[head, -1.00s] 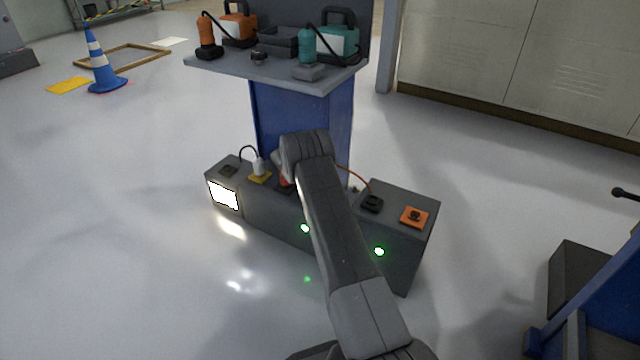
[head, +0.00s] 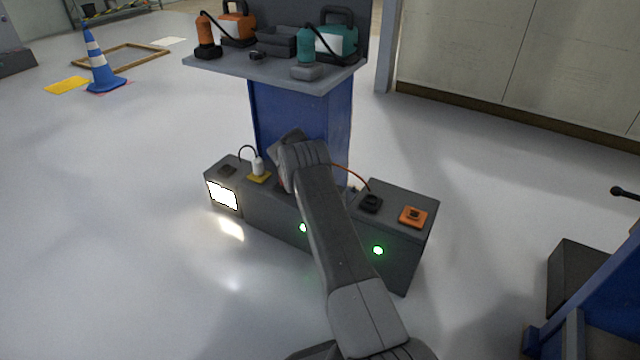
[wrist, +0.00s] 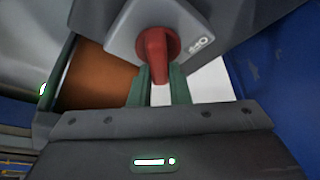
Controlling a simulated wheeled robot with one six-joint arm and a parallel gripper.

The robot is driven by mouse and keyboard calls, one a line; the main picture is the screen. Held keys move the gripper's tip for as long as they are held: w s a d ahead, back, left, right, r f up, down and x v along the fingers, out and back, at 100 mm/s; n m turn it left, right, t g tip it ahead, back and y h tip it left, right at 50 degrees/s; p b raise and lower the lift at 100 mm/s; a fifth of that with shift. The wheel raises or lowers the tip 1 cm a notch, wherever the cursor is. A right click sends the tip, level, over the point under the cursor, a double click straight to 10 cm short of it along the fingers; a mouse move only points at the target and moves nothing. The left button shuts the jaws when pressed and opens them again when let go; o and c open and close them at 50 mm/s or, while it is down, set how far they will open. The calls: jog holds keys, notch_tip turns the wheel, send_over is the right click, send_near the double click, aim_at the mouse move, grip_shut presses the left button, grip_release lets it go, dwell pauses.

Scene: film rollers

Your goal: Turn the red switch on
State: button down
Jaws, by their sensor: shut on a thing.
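The red switch (wrist: 157,52) is a rotary knob on a grey housing (wrist: 122,42), which has small white marks (wrist: 198,44) beside the knob. In the wrist view the two green fingers of my gripper (wrist: 160,78) stand on either side of the knob's lower part and are shut on it. The marks are too small to read surely. In the head view my own arm hides the gripper and nearly all of the switch at the dark floor-level console (head: 270,213).
The console carries a white plug on a yellow base (head: 259,175), a black socket (head: 370,203) and an orange button unit (head: 413,216). An orange cable (head: 352,174) runs behind my arm. A shelf (head: 270,70) with orange and teal devices overhangs on a blue column (head: 300,115).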

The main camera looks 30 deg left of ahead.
jog(key=c, duration=1.4)
grip_release()
jog(key=shift+o, duration=0.2)
jog(key=p+v, duration=0.4)
jog(key=v, duration=0.9)
jog(key=shift+r+p, duration=0.35)
jog(key=shift+p, duration=0.05)
jog(key=shift+s+a, duration=0.1)
jog(key=b+x, duration=0.5)
jog(key=x, duration=0.8)
jog(key=shift+f, duration=0.35)
